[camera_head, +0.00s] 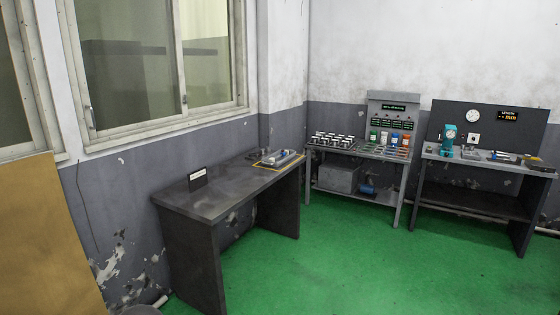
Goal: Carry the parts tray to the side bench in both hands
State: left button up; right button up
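A small light-grey metal item, which looks like a tray holding parts (283,157), sits at the far right end of a dark bench (225,187). A yellow outline is marked on the bench top around it. It is too small to make out its contents, though a bluish piece shows on it. I cannot tell from the picture which bench is the side bench. Neither of my grippers is in view.
A grey parts stand (345,147) with several bottles and fittings is at the back. A gauge bench (485,160) is at the right. The green floor (340,260) is clear in front.

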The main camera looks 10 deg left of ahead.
aim_at(254, 176)
jog(key=i+z, duration=0.4)
jog(key=i, duration=1.75)
jog(key=i+u, duration=0.15)
jog(key=i, duration=0.35)
jog(key=i+l+u, duration=0.15)
jog(key=i, duration=0.35)
jog(key=i+l+u, duration=0.2)
jog(key=i, duration=0.3)
jog(key=i+l+u, duration=0.15)
jog(key=i, duration=0.35)
jog(key=l, duration=0.1)
